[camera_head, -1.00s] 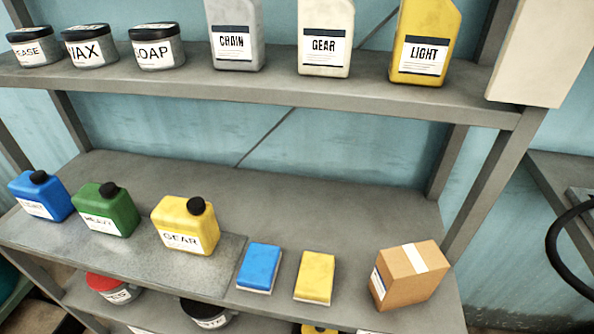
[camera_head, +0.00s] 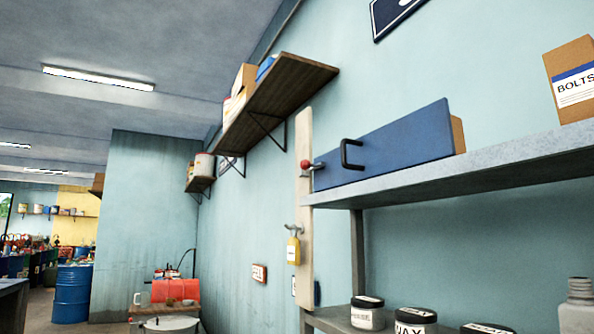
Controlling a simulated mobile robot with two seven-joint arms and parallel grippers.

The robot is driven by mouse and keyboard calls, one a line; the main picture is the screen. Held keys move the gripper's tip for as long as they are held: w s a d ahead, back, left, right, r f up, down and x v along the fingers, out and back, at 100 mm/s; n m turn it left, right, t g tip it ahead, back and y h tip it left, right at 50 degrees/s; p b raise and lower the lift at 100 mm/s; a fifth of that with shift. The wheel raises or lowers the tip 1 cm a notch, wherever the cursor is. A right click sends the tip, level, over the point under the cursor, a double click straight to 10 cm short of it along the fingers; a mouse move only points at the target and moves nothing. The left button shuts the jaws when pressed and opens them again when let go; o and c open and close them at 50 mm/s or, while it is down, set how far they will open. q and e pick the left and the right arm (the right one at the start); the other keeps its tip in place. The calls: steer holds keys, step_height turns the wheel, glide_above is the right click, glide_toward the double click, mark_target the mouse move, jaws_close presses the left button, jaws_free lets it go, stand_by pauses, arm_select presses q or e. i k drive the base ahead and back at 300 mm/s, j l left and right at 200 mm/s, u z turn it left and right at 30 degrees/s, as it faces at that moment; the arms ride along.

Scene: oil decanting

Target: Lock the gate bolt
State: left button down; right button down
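A blue gate panel (camera_head: 410,138) with a black handle (camera_head: 346,155) stands along the front of the top shelf. Its left end is close to a pale upright post (camera_head: 305,215). A bolt with a red knob (camera_head: 306,165) sits at the post by the panel's left end. I cannot tell whether the bolt is engaged. A yellow padlock (camera_head: 293,251) hangs from a hook on the post, lower down. Neither of my grippers shows in this view.
A box labelled BOLTS (camera_head: 573,82) stands on the top shelf (camera_head: 480,165) at right. Black-lidded jars (camera_head: 367,313) stand on the shelf below. A wooden wall shelf (camera_head: 285,92) juts out at upper left. A blue drum (camera_head: 73,293) stands far left.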

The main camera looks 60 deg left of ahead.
mark_target(306, 165)
steer(key=u, duration=1.7)
steer(key=i+j+z, duration=0.25)
steer(key=i+j, duration=0.15)
steer(key=j, duration=0.15)
steer(key=i+j+z, duration=0.1)
steer(key=j, duration=0.2)
steer(key=i+j+z, duration=0.15)
steer(key=j, duration=0.2)
steer(key=i+j+z, duration=0.1)
steer(key=j, duration=0.25)
steer(key=i+j+z, duration=0.25)
steer(key=j, duration=0.45)
steer(key=i, duration=0.1)
